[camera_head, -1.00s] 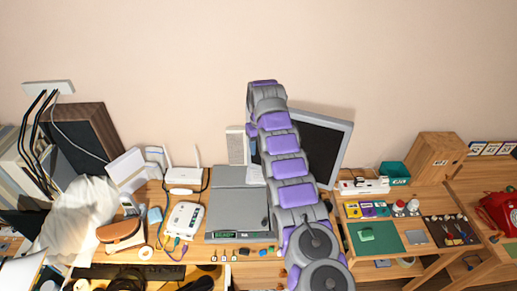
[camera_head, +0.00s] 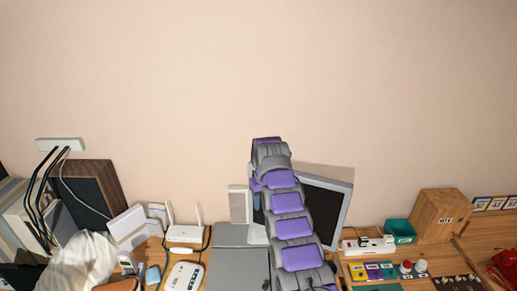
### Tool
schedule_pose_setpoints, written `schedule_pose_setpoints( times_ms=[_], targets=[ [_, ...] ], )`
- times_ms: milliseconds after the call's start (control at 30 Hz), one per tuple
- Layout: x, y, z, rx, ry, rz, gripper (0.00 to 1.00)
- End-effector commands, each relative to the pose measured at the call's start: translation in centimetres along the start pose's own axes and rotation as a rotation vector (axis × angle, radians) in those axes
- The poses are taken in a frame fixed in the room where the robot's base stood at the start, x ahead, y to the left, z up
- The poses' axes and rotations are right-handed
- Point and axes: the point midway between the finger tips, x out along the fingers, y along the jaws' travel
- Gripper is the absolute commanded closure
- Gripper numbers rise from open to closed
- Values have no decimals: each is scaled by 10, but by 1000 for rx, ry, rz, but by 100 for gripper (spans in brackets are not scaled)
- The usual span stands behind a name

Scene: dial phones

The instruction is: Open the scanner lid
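The scanner (camera_head: 238,268) is a flat grey box on the wooden desk, at the bottom centre of the view. Its lid lies flat and looks shut. The lower picture edge cuts off its front. My purple and grey arm rises just right of the scanner and bends over at its top, in front of the monitor. My gripper cannot be made out; the arm seems to hide it.
A dark-screened monitor (camera_head: 325,212) stands behind my arm. Left of the scanner are a white router (camera_head: 186,233) and a white device (camera_head: 184,276). A power strip (camera_head: 368,246), teal bin (camera_head: 399,232) and wooden box (camera_head: 438,215) stand to the right.

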Motion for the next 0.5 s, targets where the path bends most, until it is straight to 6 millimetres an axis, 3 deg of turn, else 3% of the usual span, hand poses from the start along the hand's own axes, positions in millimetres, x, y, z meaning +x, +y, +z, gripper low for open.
schedule_pose_setpoints(
  times_ms=[233,500],
  targets=[
    [-22,-1,17,26,-11,3,48],
    [-56,3,58,77,-32,-1,48]
  ],
)
